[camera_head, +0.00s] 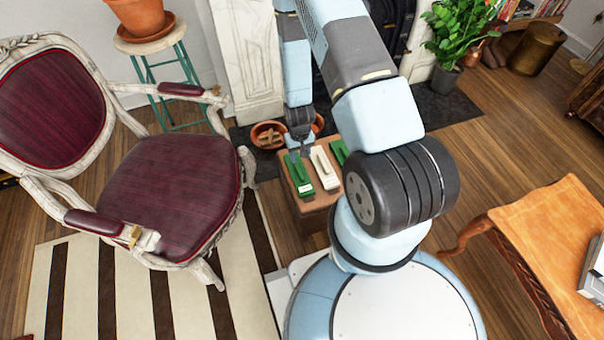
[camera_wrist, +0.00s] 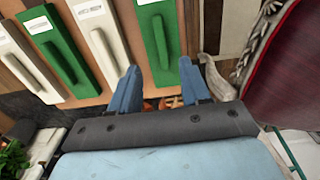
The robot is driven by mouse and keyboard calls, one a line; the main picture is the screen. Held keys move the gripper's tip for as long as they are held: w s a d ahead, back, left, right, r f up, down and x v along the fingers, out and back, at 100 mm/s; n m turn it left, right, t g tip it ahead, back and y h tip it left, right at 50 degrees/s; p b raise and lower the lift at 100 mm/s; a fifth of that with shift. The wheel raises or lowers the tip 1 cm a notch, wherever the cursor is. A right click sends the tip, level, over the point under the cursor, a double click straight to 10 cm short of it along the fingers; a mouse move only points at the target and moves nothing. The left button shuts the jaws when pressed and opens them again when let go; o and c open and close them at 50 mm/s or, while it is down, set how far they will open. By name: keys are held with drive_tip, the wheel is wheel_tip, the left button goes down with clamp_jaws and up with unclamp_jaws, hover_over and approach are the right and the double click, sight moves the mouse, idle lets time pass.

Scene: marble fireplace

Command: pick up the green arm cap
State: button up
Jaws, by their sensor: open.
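Several long caps with raised ridges, green and white, lie side by side on a wooden stand (camera_head: 308,203). The left green arm cap (camera_head: 299,177) is beside a white cap (camera_head: 325,168); another green cap (camera_head: 339,151) is partly hidden by my arm. In the wrist view the green cap nearest my gripper (camera_wrist: 161,40) is at the right end of the row, and the other green cap (camera_wrist: 60,48) is further left. My gripper (camera_head: 300,152) is open at one end of the left green cap. Its fingers (camera_wrist: 159,68) show on either side of that end, with nothing held.
A burgundy armchair (camera_head: 170,185) stands close on the left. Terracotta pots (camera_head: 268,135) sit behind the stand, near the marble fireplace (camera_head: 250,60). A plant stool (camera_head: 160,42) is at the back left. An orange wooden table (camera_head: 545,235) is at the right, with open floor before it.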

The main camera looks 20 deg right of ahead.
sight(299, 171)
drive_tip(key=shift+w+a+f, duration=0.1)
drive_tip(key=shift+f, duration=5.05)
clamp_jaws()
